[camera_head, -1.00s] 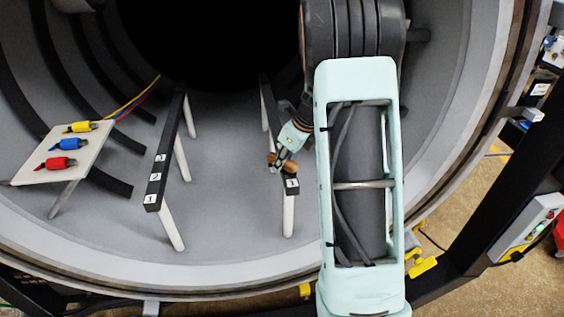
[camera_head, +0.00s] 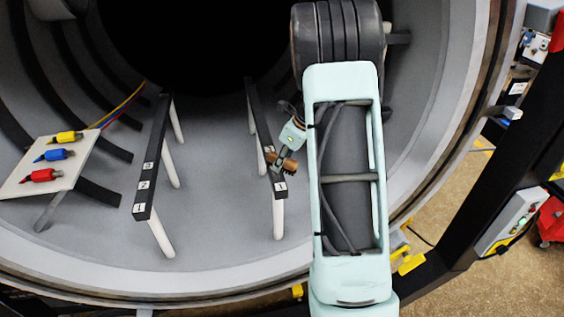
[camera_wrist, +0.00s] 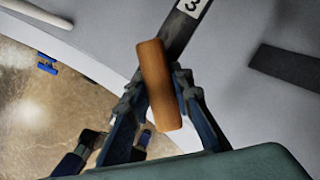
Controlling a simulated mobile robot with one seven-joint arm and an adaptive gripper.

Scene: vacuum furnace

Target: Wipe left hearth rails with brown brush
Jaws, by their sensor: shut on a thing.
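The left hearth rail (camera_head: 152,160) is a dark bar on white posts with number labels on its front end. The right hearth rail (camera_head: 262,135) is a similar bar with a label 1 at its near end. My gripper (camera_head: 283,160) is shut on the brown brush (camera_head: 288,166), which is over or beside the right rail near its front end. In the wrist view the brush's brown handle (camera_wrist: 158,85) lies between the fingers, and a dark rail with a label 3 (camera_wrist: 190,8) runs behind it. I cannot tell whether the bristles touch the rail.
A white board (camera_head: 48,160) with yellow, blue and red connectors stands at the left, with cables running back. The furnace chamber wall curves around everything. The space between the two rails is open. My arm hides part of the right side.

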